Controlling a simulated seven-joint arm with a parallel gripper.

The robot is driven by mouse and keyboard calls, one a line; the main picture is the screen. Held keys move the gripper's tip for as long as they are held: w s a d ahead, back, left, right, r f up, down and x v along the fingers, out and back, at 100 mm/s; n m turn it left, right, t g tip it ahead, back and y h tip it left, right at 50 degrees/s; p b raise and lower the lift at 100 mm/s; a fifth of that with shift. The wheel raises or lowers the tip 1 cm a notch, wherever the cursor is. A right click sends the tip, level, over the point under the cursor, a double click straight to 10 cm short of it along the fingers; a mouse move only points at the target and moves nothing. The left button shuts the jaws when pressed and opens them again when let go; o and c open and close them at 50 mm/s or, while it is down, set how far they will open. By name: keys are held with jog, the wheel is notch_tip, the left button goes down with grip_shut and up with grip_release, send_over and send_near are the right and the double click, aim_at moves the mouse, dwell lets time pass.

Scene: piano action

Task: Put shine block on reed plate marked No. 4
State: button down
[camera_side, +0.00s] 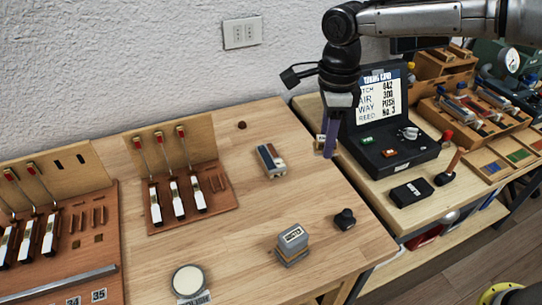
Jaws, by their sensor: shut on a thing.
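My gripper (331,135) points down near the right edge of the wooden table, with a long purple finger showing. It is shut on a small tan piece (319,143), mostly hidden behind the finger; I cannot tell whether this is the shine block. A small block with blue, brown and pale parts (271,160) lies on the table left of the gripper. A grey block with a white lettered top (292,243) stands nearer the front. I cannot make out a reed plate marked No. 4.
Boards with red-tipped levers (182,185) stand at the left. A round pale dish (188,280) and a black knob (345,218) are near the front. A black case (395,155) with a lettered card (378,98) stands right, beside wooden trays (488,165).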

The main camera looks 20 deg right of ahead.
jog(key=shift+w+d+f, duration=0.2)
jog(key=shift+w+f, duration=0.05)
jog(key=shift+w, duration=0.1)
jog(key=w+a+f, duration=0.4)
jog(key=w, duration=0.4)
send_over(275, 164)
jog(key=f, duration=0.4)
jog(key=shift+s+d+f, duration=0.15)
jog(key=shift+s+f, duration=0.05)
jog(key=shift+f, duration=0.2)
jog(key=shift+w+f, duration=0.35)
jog(key=shift+f, duration=1.6)
jog(key=shift+f, duration=0.15)
jog(key=c, duration=0.5)
grip_release()
jog(key=shift+c, duration=0.2)
